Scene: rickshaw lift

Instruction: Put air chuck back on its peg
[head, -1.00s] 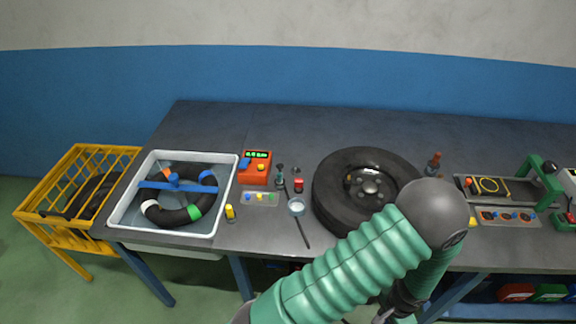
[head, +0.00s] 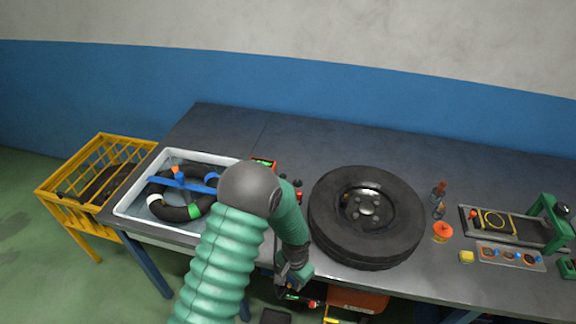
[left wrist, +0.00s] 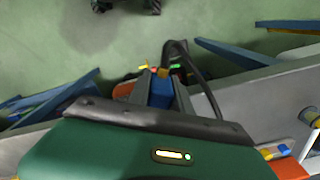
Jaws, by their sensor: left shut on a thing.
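My left gripper (head: 292,286) is low at the table's front edge, left of the tyre. In the left wrist view its fingers (left wrist: 157,97) are shut on a blue piece with a black hose (left wrist: 181,52) looping beside it, which looks like the air chuck (left wrist: 161,92). In the head view the held piece is too small and covered to make out. I cannot pick out the peg in either view. My right gripper is not in view.
A tyre on a wheel (head: 317,225) lies on the grey table (head: 300,130). A white water tray (head: 127,209) with a tube stands left, partly behind my arm. A yellow crate (head: 72,200) stands beyond it. An orange unit (head: 357,302) is below the table edge.

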